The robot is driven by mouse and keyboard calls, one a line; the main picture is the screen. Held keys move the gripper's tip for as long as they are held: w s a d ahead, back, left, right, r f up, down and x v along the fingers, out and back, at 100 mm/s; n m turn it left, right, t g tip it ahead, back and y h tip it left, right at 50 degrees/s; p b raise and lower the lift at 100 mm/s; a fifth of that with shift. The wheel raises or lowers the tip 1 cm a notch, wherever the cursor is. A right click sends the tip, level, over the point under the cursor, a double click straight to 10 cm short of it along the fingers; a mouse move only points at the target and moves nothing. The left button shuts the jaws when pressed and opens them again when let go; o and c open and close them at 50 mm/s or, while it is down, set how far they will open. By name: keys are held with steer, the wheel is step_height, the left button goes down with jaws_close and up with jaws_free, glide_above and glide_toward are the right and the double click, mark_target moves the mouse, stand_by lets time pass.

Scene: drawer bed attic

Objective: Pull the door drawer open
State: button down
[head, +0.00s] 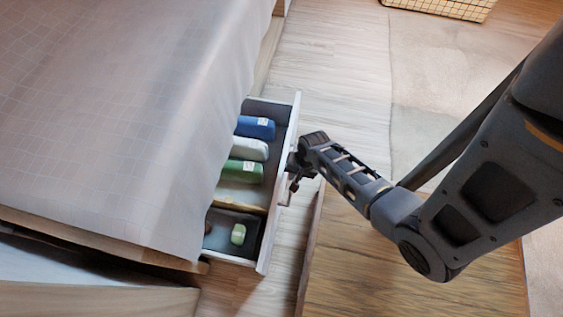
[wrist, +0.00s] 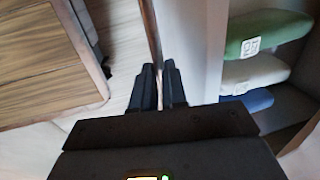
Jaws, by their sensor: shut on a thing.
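The drawer (head: 282,185) under the bed stands partly open, with its white front panel pulled out from the bed side. It also shows in the wrist view (wrist: 203,45). My gripper (head: 295,177) is at the outer face of the drawer front. In the wrist view my gripper's two dark fingers (wrist: 158,88) are shut on the thin drawer handle (wrist: 150,35). Inside the drawer lie a blue roll (head: 256,127), a white roll (head: 249,148) and a green roll (head: 243,172). A small green item (head: 238,234) lies in the dark front compartment.
The bed (head: 110,100) with a draped cover is at the left. A wooden piece of furniture (head: 410,260) stands close to the drawer front at the lower right. Light wooden floor (head: 340,70) is clear beyond it. A woven basket (head: 440,8) is at the top right.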

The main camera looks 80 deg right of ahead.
steer(key=s+p, duration=0.2)
steer(key=s, duration=0.9)
steer(key=shift+d, duration=0.2)
steer(key=shift+s, duration=0.1)
steer(key=c, duration=1.2)
jaws_free()
steer(key=shift+o, duration=0.2)
step_height(320, 180, up, 8)
steer(key=s+p, duration=0.1)
steer(key=p, duration=0.2)
steer(key=shift+s+f, duration=0.2)
